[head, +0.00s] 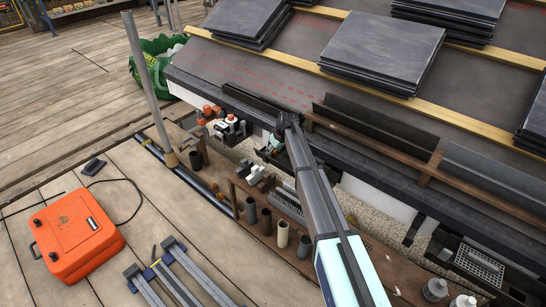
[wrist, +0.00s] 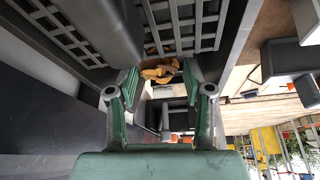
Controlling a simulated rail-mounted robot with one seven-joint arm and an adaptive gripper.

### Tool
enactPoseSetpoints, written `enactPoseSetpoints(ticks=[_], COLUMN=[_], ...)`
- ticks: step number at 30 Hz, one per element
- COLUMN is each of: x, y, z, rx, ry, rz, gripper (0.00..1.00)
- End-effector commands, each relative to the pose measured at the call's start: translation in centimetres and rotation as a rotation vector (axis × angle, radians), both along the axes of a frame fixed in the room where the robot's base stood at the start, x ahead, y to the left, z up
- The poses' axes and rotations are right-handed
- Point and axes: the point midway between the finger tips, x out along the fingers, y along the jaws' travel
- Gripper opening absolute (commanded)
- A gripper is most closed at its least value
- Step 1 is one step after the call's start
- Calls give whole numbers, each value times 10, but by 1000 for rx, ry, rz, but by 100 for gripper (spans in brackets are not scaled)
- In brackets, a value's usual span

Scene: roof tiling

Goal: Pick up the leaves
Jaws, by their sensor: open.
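The leaves (wrist: 160,73) are a small orange-brown clump in the upper middle of the wrist view. They lie against a dark slotted grate (wrist: 176,30). My gripper (wrist: 158,84) is open, with one green-padded finger on each side of the picture's middle. The leaves show in the gap between the fingertips or just beyond them; I cannot tell which, or whether they touch. In the head view my gripper (head: 274,146) is small and low by the roof's eave, partly hidden by my arm. I cannot make out the leaves there.
The roof edge and dark gutter (head: 375,125) run close beside my gripper. A brown shelf (head: 285,240) with several pipe pieces stands below. An orange case (head: 76,236) lies on the deck. A green bag (head: 157,62) and an upright pole (head: 147,90) stand left. Slate stacks (head: 383,48) lie on the roof.

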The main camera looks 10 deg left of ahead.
Motion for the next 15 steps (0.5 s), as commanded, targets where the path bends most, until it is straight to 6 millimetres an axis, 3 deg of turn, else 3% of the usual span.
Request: enactPoseSetpoints(ticks=[3, 11, 13, 15], x=[4, 4, 4, 4], y=[4, 5, 5, 5], z=[-15, -15, -15, -15], rx=[0, 0, 1, 1], ry=[0, -1, -1, -1], rz=[0, 0, 0, 0], gripper=[51, 51, 26, 21])
